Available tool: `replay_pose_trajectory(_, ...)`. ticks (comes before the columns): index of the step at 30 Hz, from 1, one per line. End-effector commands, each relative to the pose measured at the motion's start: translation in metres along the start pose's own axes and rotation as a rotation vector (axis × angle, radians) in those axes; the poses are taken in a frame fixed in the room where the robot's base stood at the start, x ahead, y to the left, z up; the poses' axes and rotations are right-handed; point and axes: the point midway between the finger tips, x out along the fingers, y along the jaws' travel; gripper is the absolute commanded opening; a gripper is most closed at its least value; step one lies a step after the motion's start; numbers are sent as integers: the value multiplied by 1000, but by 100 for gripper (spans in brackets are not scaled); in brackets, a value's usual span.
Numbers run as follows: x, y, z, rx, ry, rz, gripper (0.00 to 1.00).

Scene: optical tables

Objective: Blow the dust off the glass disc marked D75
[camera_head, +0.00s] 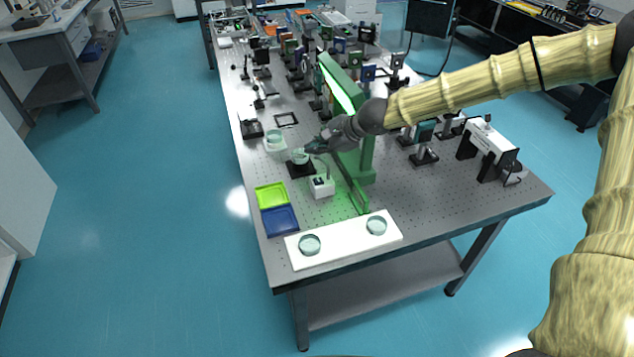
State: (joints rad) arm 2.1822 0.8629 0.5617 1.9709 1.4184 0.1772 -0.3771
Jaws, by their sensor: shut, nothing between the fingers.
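Several pale glass discs show in the head view, and no D75 marking is legible on any of them. One glass disc (309,245) sits on the left part of a white board (343,243), and another disc (376,226) on its right part. A third disc (299,157) rests on a dark square mount (301,170). A fourth disc (274,137) is on a white holder (276,149). My gripper (309,148) is shut and empty, just above the disc on the dark mount. Whether it touches that disc cannot be told. Dust is too small to see.
A green lamp stand (367,160) with a lit bar stands right beside my gripper. A small white box (321,187), a lime tray (272,196) and a blue tray (281,220) are nearer. Many optical mounts crowd the far table. The right front tabletop (440,200) is clear.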

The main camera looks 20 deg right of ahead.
Motion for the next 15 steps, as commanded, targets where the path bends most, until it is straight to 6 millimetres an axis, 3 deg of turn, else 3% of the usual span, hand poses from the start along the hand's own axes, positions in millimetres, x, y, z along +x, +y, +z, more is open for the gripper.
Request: replay_pose_trajectory(15, 3, 2, -2, 0, 0, 0, 0)
